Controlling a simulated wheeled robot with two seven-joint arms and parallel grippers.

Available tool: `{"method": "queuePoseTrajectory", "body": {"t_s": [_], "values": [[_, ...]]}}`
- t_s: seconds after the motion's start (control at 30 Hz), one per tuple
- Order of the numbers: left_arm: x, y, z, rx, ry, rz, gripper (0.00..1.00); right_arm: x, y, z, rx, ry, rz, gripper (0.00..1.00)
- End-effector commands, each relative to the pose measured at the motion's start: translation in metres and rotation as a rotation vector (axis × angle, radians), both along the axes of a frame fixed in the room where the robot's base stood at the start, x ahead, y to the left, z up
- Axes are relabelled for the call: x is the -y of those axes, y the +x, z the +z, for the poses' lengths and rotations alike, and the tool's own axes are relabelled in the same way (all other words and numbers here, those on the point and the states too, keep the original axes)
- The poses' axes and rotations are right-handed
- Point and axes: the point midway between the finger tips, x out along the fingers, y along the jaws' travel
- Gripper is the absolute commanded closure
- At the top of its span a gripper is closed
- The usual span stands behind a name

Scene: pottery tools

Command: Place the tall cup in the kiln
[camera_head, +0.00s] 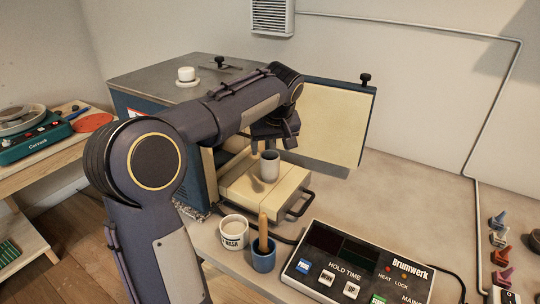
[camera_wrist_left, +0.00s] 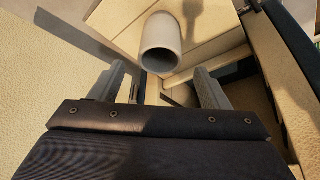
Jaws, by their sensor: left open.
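The tall cup (camera_head: 270,166), pale grey, stands on the cream pulled-out shelf (camera_head: 262,203) at the kiln's front. The kiln (camera_head: 150,72) is a blue box with a grey top, and its door (camera_head: 325,120) is swung open to the right. My left gripper (camera_head: 272,143) is open and empty, just behind and above the cup in the head view. In the left wrist view the cup (camera_wrist_left: 161,48) lies beyond the open fingertips (camera_wrist_left: 160,80), apart from them. My left arm hides part of the kiln's front and opening. My right gripper is not seen.
A white mug (camera_head: 234,231) and a blue cup (camera_head: 263,257) holding a wooden stick stand in front of the shelf. A control box (camera_head: 352,265) is at the front right. Small coloured items (camera_head: 500,240) line the right edge. The counter (camera_head: 420,200) between is clear.

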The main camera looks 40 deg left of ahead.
Motion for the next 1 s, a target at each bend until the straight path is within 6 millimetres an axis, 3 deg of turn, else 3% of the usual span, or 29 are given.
{"method": "queuePoseTrajectory", "body": {"t_s": [0.1, 0.3, 1.0], "values": [[0.007, -0.005, 0.022, 0.003, 0.0, -0.002, 0.3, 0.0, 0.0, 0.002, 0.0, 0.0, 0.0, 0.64], [0.013, -0.011, 0.042, 0.0, 0.001, -0.001, 0.3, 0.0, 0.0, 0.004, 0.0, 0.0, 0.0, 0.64], [0.014, -0.012, 0.044, 0.0, 0.0, -0.001, 0.3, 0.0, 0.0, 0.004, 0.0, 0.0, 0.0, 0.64]]}}
